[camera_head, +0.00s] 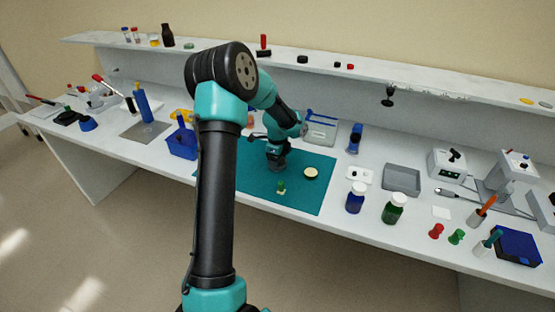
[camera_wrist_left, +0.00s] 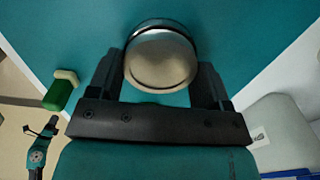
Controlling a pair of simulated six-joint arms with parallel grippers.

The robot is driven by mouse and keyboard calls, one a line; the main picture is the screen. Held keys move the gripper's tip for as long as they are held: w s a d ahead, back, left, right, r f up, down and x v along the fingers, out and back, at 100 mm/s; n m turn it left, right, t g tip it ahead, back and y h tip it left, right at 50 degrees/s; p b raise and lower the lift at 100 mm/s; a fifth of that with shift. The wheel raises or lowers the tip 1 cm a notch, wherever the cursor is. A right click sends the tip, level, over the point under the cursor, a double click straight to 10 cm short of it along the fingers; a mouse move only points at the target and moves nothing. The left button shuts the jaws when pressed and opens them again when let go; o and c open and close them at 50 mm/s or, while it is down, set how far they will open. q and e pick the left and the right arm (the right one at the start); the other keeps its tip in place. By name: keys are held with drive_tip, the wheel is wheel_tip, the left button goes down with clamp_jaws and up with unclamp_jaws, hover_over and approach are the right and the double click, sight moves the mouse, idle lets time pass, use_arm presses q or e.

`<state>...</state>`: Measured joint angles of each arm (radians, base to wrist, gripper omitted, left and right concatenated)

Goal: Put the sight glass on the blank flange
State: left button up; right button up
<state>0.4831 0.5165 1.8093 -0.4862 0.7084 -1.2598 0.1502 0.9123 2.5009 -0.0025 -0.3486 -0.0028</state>
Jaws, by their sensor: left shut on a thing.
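My left gripper (camera_head: 277,163) is low over the teal mat (camera_head: 250,185). In the left wrist view its fingers (camera_wrist_left: 160,85) are shut on a round, shiny metallic piece with a thin clear-looking rim, which I take for the sight glass (camera_wrist_left: 162,60). In the head view this piece is small and partly hidden by the gripper. A cream disc with a dark edge, possibly the blank flange (camera_head: 311,173), lies on the mat just right of the gripper, apart from it. I cannot make it out in the wrist view.
A small green piece with a cream part (camera_head: 281,187) stands on the mat nearer the front; it also shows in the wrist view (camera_wrist_left: 60,90). A blue bin (camera_head: 182,145) is left of the mat. Blue (camera_head: 355,198) and green (camera_head: 393,209) bottles stand to its right.

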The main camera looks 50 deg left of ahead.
idle(0.3)
use_arm(q)
drive_tip(key=o, duration=1.3)
drive_tip(key=shift+f, duration=0.1)
drive_tip(key=shift+o, duration=0.2)
wheel_tip(320, 180, up, 12)
